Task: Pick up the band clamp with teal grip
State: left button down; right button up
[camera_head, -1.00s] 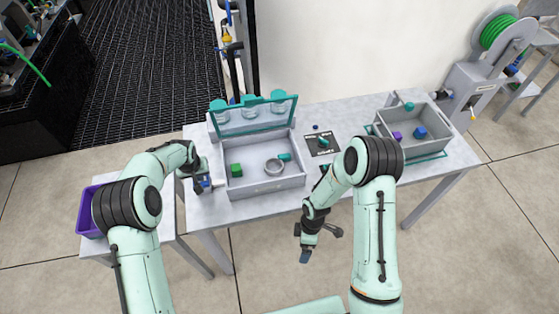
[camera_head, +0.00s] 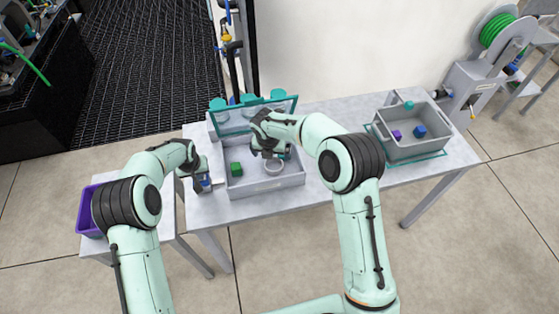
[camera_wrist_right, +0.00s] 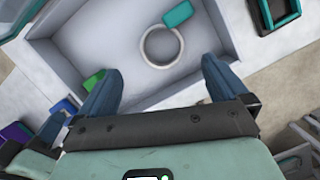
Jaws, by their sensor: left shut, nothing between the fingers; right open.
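The band clamp, a pale ring (camera_head: 275,168) with a teal grip, lies in the grey lidded tote (camera_head: 267,188). In the right wrist view the whole ring (camera_wrist_right: 147,53) shows on the tote floor, with its teal grip (camera_wrist_right: 178,14) at the upper right. My right gripper (camera_wrist_right: 161,72) is open above the tote, its blue fingers spread apart with nothing between them; the ring appears beyond the fingertips. In the head view the right arm partly covers the grip. My left gripper (camera_head: 205,186) is shut and empty beside the tote's left wall.
A green block (camera_head: 236,169) lies in the tote's left part, near one right finger in the wrist view. The tote's raised lid (camera_head: 293,108) stands behind. A second grey bin (camera_head: 411,149) with blue and purple blocks stands at the right. A purple bin (camera_head: 85,221) is at the left.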

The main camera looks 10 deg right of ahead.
aim_at(274, 165)
pick_arm(q)
jog(key=shift+f, duration=0.1)
pick_arm(e)
jog(key=x, duration=0.9)
jog(key=shift+d+f, duration=0.2)
jog(key=c, duration=1.1)
jog(key=shift+c, duration=0.2)
notch_tip(274, 165, up, 18)
jog(key=s, duration=0.9)
